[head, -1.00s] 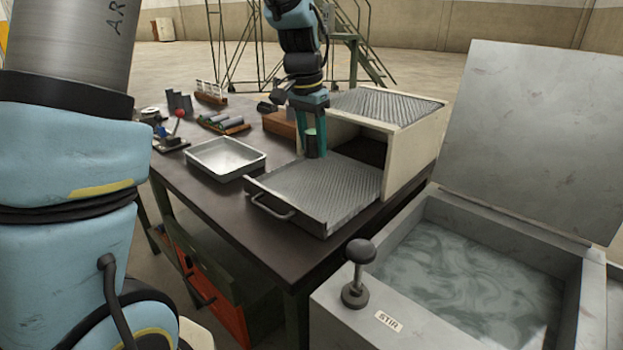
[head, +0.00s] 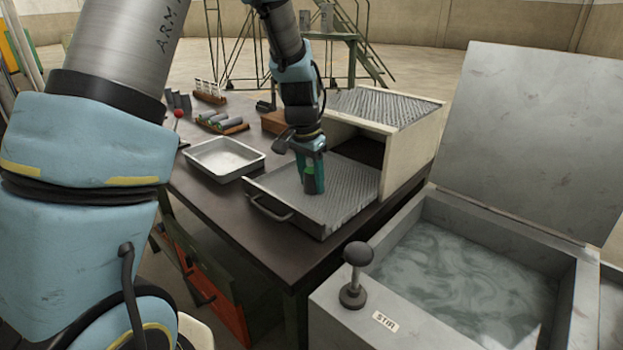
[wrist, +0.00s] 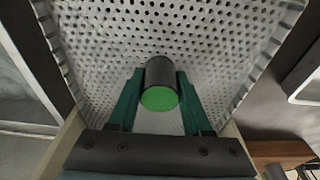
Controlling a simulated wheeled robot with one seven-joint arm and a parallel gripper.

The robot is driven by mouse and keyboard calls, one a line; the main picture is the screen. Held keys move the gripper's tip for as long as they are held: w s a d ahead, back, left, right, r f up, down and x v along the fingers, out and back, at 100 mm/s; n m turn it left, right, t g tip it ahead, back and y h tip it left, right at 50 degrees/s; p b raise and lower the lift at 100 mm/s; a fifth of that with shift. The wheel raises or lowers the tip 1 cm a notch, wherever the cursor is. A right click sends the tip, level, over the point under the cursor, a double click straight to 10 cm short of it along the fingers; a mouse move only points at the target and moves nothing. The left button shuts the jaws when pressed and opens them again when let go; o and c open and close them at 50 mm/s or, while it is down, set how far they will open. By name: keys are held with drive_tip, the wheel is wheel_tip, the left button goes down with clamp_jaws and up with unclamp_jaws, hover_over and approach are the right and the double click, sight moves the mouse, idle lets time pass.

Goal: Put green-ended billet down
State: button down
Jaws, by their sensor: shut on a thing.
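My gripper (head: 313,188) is low over the pulled-out perforated tray (head: 345,205) of the furnace (head: 412,150), pointing down. In the wrist view my gripper (wrist: 160,80) has its two teal fingers shut on the green-ended billet (wrist: 158,72), a dark cylinder whose bright green end faces the camera. The perforated tray (wrist: 90,50) lies behind the billet there. The billet's far end is hidden, so I cannot tell whether it touches the tray. In the head view the fingers hide most of the billet.
A shallow metal pan (head: 222,160) stands left of the tray. A rack of grey cylinders (head: 222,123) lies farther back on the dark table (head: 225,205). The liquid tank (head: 470,275) with raised lid (head: 545,140) and stir knob (head: 357,255) stands at front right. The tray around my gripper looks bare.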

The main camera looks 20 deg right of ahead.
sight(306, 174)
drive_tip(key=shift+f, duration=0.1)
drive_tip(key=shift+c, duration=1.7)
unclamp_jaws()
drive_tip(key=r, duration=0.4)
drive_tip(key=a+r, duration=0.1)
drive_tip(key=r, duration=0.3)
drive_tip(key=r+b, duration=0.1)
drive_tip(key=r, duration=0.3)
drive_tip(key=shift+s+a+r, duration=0.1)
drive_tip(key=shift+s+a, duration=0.25)
drive_tip(key=shift+s, duration=0.05)
drive_tip(key=s+a+f+n, duration=0.2)
drive_tip(key=a+n, duration=0.1)
drive_tip(key=a, duration=0.6)
drive_tip(key=s+a+f+n+y, duration=0.1)
drive_tip(key=s+a+f+n, duration=0.2)
drive_tip(key=a, duration=0.6)
drive_tip(key=s+a+f+n, duration=0.3)
drive_tip(key=a+n, duration=0.2)
drive_tip(key=a, duration=0.5)
drive_tip(key=shift+f+t, duration=0.25)
drive_tip(key=shift+t, duration=0.15)
